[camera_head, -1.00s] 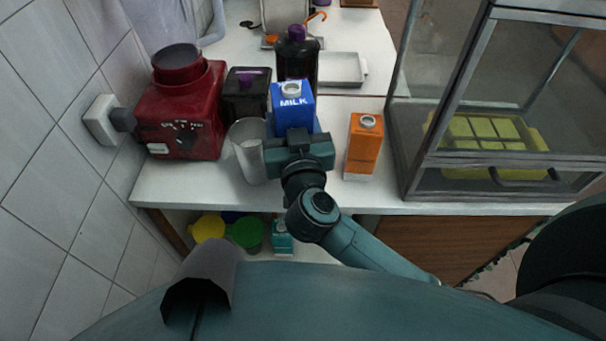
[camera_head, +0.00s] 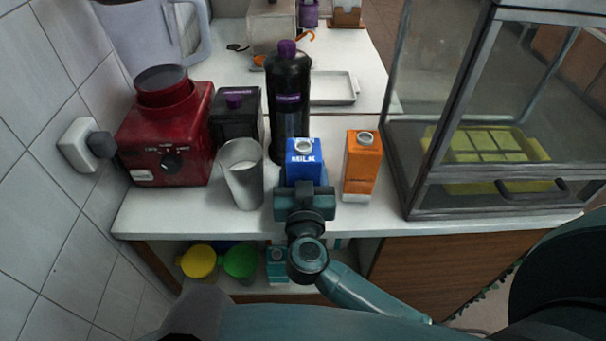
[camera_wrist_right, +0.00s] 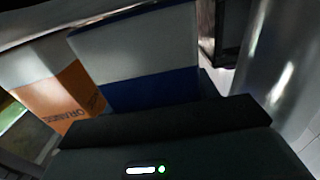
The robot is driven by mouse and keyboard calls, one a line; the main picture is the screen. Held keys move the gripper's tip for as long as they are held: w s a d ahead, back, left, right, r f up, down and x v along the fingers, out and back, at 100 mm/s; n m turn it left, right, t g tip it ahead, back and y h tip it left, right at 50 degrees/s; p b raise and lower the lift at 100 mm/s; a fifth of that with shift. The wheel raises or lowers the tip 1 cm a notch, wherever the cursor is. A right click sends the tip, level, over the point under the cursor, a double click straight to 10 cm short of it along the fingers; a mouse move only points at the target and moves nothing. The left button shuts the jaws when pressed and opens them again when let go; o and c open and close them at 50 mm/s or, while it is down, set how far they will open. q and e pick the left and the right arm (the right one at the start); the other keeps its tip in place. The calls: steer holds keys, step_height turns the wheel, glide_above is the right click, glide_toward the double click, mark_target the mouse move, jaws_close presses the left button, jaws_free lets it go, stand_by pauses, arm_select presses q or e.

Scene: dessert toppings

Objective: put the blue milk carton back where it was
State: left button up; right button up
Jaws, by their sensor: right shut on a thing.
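The blue milk carton (camera_head: 303,158) is upright on the white counter's near side, between the metal cup (camera_head: 242,178) and the orange juice carton (camera_head: 362,165). My right gripper (camera_head: 304,188) is shut on it from the front and hides its lower part. Whether its base touches the counter cannot be seen. In the right wrist view the blue and white milk carton (camera_wrist_right: 150,60) fills the middle, just beyond my right gripper (camera_wrist_right: 165,120). My left gripper is not in view.
A tall black bottle (camera_head: 288,100) stands close behind the milk carton. A red blender base (camera_head: 170,140) and a dark container (camera_head: 235,118) are at left. A glass case (camera_head: 455,110) bounds the right. A shelf below holds yellow (camera_head: 197,262) and green (camera_head: 240,262) containers.

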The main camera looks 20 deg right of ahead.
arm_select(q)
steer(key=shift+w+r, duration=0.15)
arm_select(e)
steer(key=shift+f, duration=0.1)
steer(key=o, duration=1.2)
